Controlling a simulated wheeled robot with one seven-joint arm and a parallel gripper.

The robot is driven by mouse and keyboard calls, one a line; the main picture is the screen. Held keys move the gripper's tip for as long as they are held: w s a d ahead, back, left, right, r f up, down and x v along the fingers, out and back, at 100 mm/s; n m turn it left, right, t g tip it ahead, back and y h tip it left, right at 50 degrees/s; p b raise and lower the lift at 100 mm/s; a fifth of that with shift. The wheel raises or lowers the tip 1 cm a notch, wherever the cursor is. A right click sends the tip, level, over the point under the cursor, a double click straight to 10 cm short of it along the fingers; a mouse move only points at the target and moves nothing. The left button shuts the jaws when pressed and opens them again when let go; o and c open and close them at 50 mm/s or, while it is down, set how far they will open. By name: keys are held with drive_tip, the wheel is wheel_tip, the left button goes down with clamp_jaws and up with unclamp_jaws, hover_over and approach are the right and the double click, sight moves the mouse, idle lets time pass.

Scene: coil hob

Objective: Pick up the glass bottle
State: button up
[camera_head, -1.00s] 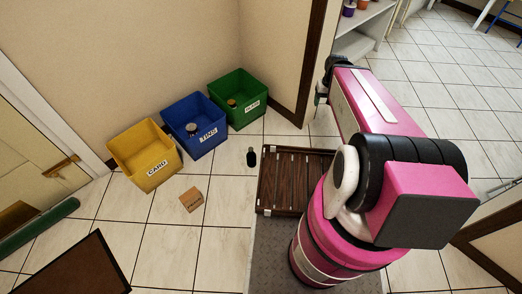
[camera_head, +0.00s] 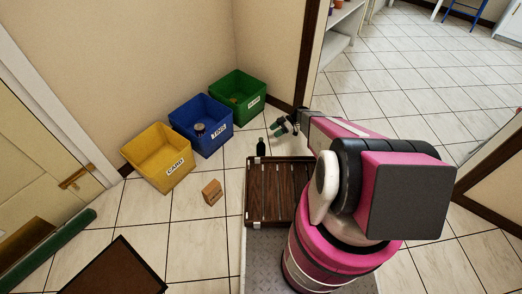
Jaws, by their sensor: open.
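The glass bottle (camera_head: 261,147) is small and dark. It stands upright on the tiled floor in front of the green bin, just behind the far left edge of the brown slatted tray. My gripper (camera_head: 277,128) is open and empty. In the picture it is just above and to the right of the bottle, apart from it. My pink arm reaches back from the right.
A yellow CARD bin (camera_head: 160,159), a blue TINS bin (camera_head: 203,126) and a green bin (camera_head: 238,97) stand along the wall. A small cardboard box (camera_head: 212,192) lies on the floor. The slatted tray (camera_head: 275,190) is in front of my base.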

sight(262, 138)
drive_tip(key=shift+n+y, duration=0.5)
drive_tip(key=shift+n, duration=0.4)
drive_tip(key=shift+s+a+f, duration=0.35)
drive_tip(key=shift+a+f, duration=0.8)
drive_tip(key=shift+a, duration=0.5)
drive_tip(key=shift+s+a+f, duration=0.35)
drive_tip(key=shift+a+f, duration=0.75)
drive_tip(key=shift+a, duration=0.6)
drive_tip(key=shift+s+a+f, duration=0.35)
drive_tip(key=shift+a+f, duration=0.8)
drive_tip(key=shift+a, duration=0.5)
clamp_jaws()
